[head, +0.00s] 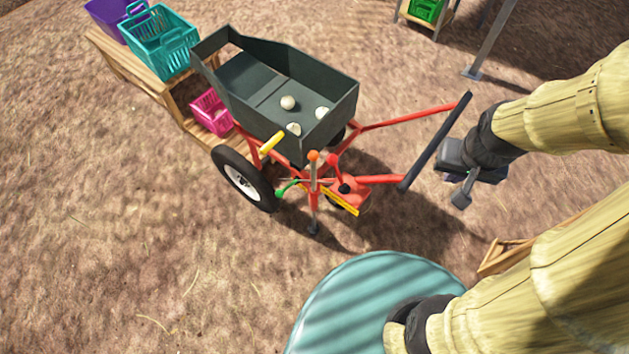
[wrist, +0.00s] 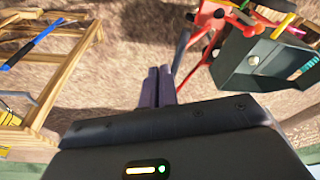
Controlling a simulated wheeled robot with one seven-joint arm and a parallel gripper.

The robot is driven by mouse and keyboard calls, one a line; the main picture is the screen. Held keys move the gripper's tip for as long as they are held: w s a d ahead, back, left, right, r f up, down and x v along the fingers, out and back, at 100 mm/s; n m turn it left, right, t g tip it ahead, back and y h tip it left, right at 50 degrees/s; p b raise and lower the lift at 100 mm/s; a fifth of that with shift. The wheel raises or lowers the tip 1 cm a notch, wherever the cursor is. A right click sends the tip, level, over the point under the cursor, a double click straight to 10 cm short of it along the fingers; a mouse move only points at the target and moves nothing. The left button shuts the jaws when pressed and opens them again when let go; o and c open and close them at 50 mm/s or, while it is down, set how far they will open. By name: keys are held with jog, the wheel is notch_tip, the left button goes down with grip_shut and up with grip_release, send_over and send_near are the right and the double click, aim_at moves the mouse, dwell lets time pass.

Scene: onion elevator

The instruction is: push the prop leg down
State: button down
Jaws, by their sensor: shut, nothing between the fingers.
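The cart has a dark grey hopper (head: 250,85) on a red frame, with black wheels (head: 243,180) and a dark handlebar (head: 437,140). What looks like the prop leg (head: 314,205) is a thin upright under the cart's front, with an orange knob on top and a dark foot at ground level. I cannot tell whether the foot bears on the ground. My gripper (head: 461,198) is shut and empty, just right of the handlebar and well apart from the leg. Its fingers (wrist: 159,86) are together in the wrist view, with the cart (wrist: 265,60) at upper right.
Yellow (head: 272,143), green (head: 288,188) and red (head: 333,160) handles crowd around the leg. Three pale onions lie in the hopper. A wooden bench (head: 125,62) with crates stands behind left. A wooden frame (wrist: 60,75) shows in the wrist view. Ground left of the cart is clear.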

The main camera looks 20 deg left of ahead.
jog(key=w+a+f+n+p, duration=0.2)
jog(key=w+a+p, duration=0.2)
jog(key=w+a, duration=0.3)
jog(key=w+a+f+n+p, duration=0.2)
jog(key=w+a+f+p, duration=0.1)
jog(key=w+a, duration=0.4)
jog(key=a+f+n+p, duration=0.1)
jog(key=a+f+p, duration=0.1)
jog(key=a+f, duration=0.2)
jog(key=a+f+n+g+p, duration=0.1)
jog(key=a+f+p, duration=0.1)
jog(key=a+f, duration=0.3)
jog(key=s+a+f+n+p, duration=0.1)
jog(key=a+f+p, duration=0.2)
jog(key=a, duration=0.6)
notch_tip(320, 180, down, 2)
jog(key=shift+a+f+g+y, duration=0.1)
jog(key=shift+f+g+y, duration=0.05)
jog(key=shift+g+y, duration=0.2)
jog(key=shift+a+f, duration=0.1)
jog(key=shift+f, duration=0.05)
